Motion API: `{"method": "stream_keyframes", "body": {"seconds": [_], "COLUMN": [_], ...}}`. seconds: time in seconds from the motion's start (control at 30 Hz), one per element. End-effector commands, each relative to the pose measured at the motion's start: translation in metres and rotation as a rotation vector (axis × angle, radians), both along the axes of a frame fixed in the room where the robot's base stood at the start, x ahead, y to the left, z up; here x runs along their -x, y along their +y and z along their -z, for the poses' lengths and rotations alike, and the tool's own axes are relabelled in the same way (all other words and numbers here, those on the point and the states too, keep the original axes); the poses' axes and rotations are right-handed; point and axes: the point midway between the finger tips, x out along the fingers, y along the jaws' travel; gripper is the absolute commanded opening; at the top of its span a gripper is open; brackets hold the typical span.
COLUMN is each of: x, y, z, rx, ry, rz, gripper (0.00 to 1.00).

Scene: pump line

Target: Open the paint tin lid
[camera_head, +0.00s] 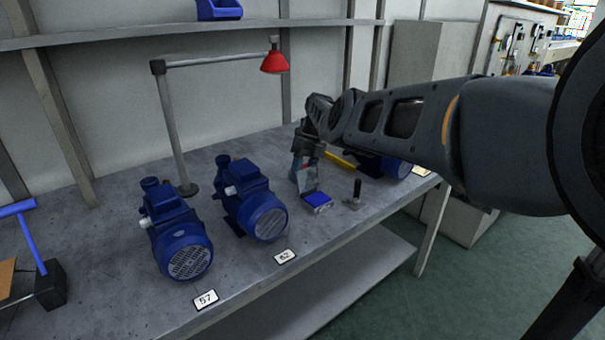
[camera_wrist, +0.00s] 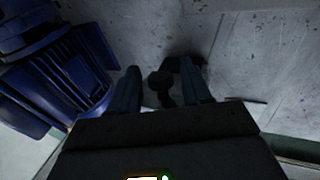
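I cannot make out a paint tin or its lid for certain in either view. In the wrist view, the two fingers of my gripper (camera_wrist: 161,68) stand apart. A dark rounded thing (camera_wrist: 160,83) shows between and beyond them; I cannot tell whether it is touched. A small blue-topped block (camera_head: 318,201) lies on the bench right by the fingertips. A tool with an upright black handle (camera_head: 356,189) stands a little to the right.
Blue pumps (camera_head: 178,235) and (camera_head: 255,205) stand left of my gripper; another pump (camera_head: 397,167) is partly behind my arm. A yellow bar (camera_head: 341,160) lies behind the gripper. A red lamp (camera_head: 274,62) hangs above.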

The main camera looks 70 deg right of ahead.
Motion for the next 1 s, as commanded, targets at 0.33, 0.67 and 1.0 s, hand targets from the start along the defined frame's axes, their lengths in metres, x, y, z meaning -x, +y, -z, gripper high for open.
{"method": "stream_keyframes", "body": {"seconds": [0.33,0.67,1.0], "x": [0.002,0.007,0.010], "y": [-0.006,-0.025,-0.030], "z": [-0.012,-0.057,-0.072], "rx": [0.003,0.002,0.000], "ry": [-0.001,-0.001,0.000], "rz": [0.001,0.000,0.000], "gripper": [0.48,0.48,0.48]}}
